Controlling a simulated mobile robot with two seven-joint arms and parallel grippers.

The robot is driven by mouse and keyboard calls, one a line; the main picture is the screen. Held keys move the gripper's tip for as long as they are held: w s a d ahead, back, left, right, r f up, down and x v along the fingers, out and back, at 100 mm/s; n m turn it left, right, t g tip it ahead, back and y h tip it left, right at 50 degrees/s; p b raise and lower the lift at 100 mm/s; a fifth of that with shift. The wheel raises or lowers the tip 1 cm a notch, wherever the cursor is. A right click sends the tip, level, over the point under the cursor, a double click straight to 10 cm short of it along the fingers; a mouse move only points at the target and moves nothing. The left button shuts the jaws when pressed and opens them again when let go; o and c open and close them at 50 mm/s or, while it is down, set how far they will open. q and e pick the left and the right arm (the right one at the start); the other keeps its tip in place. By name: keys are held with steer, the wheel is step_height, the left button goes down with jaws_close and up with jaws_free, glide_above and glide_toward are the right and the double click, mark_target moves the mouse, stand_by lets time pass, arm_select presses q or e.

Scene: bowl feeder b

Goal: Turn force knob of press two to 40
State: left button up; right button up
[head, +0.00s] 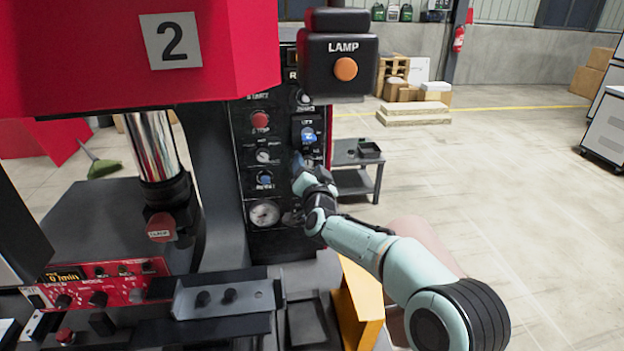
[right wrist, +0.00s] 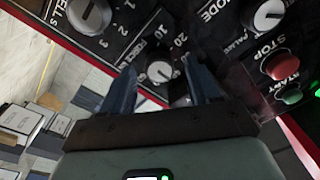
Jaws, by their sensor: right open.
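Press two (head: 105,50) is the red machine with a white "2" plate at the left of the head view. Its black control panel (head: 245,160) faces me. In the right wrist view the force knob (right wrist: 160,72) is a small light grey dial with a printed scale around it, 10 and 20 legible. Its exact setting is too small to read. My right gripper (right wrist: 160,80) is open, with one finger on each side of the knob in this view; contact cannot be told. In the head view my right gripper (head: 299,168) is at the panel's right part and hides the knob. My left gripper is not in view.
The right wrist view shows another knob (right wrist: 90,15), a mode knob (right wrist: 268,14), a red stop button (right wrist: 280,66) and a green start button (right wrist: 290,95). A lamp box (head: 340,50) hangs above my right gripper. A grey cart (head: 357,180) stands behind; the floor to the right is clear.

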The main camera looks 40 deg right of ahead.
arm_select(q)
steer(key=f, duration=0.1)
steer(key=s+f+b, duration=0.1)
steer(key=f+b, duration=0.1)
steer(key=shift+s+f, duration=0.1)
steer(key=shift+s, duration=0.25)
arm_select(e)
steer(key=v, duration=1.3)
steer(key=shift+f, duration=0.1)
